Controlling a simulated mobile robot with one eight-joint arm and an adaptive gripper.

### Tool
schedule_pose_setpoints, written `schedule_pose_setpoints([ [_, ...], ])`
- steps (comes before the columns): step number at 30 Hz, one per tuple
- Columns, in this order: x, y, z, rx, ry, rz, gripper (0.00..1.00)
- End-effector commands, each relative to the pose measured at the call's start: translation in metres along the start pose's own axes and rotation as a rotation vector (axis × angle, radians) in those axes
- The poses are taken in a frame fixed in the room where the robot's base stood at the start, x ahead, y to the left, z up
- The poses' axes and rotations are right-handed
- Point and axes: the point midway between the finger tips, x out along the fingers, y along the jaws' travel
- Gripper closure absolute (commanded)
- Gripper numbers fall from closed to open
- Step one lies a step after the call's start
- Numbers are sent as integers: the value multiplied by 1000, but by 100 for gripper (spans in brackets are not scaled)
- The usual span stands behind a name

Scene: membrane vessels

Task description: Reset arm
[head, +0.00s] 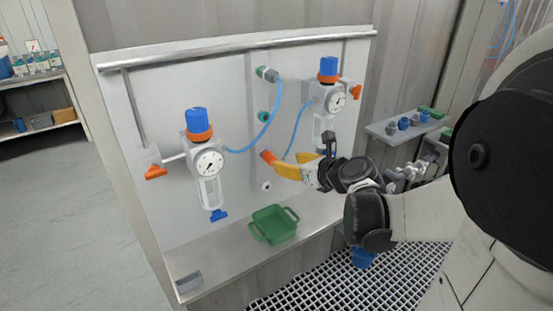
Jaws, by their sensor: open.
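My gripper (284,166) has yellow fingers and stands in front of the white panel, pointing left. It is open. A small orange-red fitting (268,156) shows at the fingertips; I cannot tell whether the fingers touch it. My arm reaches in from the right side, and its large dark joint hides part of the right of the view.
Two gauge units with blue-orange tops, left (205,160) and right (327,95), are on the panel (150,110). A blue hose (268,125) loops near my gripper. A green tray (273,225) sits on the ledge below. A shelf (385,133) with small parts stands right.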

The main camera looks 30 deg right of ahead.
Motion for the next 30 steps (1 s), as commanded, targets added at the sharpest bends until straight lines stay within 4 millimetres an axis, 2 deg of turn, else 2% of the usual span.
schedule_pose_setpoints([
  [17,-4,1,0,-3,0,1,52],
  [20,-6,12,0,-88,19,16,52],
  [23,-11,45,-5,-351,71,69,52],
  [26,-25,91,-16,-791,136,168,52],
  [27,-34,110,-22,-997,156,219,52],
  [30,-60,149,-41,-1521,181,362,52],
])
